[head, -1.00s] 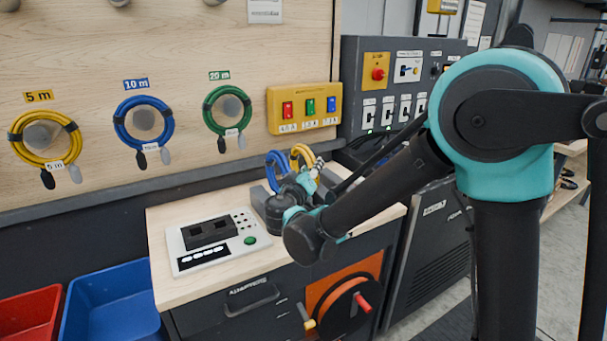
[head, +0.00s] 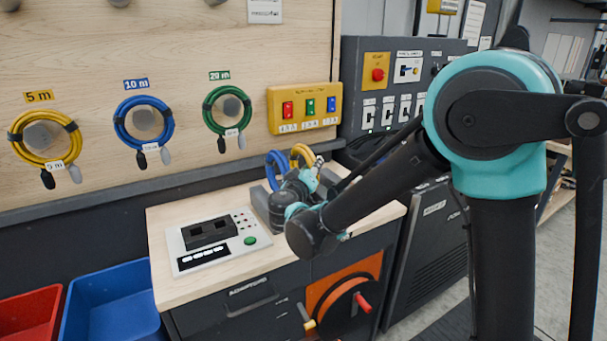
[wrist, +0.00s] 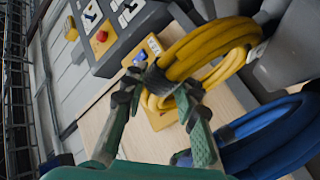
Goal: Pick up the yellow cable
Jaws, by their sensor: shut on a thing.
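A coiled yellow cable (wrist: 208,48) is at my gripper in the wrist view. My gripper (wrist: 160,88) is shut on it, near a dark strap around the coil. In the head view the top of this yellow cable (head: 302,152) shows above the workbench, behind my wrist (head: 300,195), which hides the fingers. Grey holder parts (wrist: 292,45) stand close beside the coil in the wrist view. I cannot tell whether the coil is clear of them. Another yellow coil (head: 17,140), tagged 5 m, hangs on the wooden board at the left.
A blue cable coil (wrist: 262,140) is right beside the yellow one. A test panel (head: 185,262) lies on the bench (head: 162,222). A yellow button box (head: 305,92) and a grey control cabinet (head: 352,62) stand behind. Blue (head: 110,300) and red (head: 28,312) bins are at lower left.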

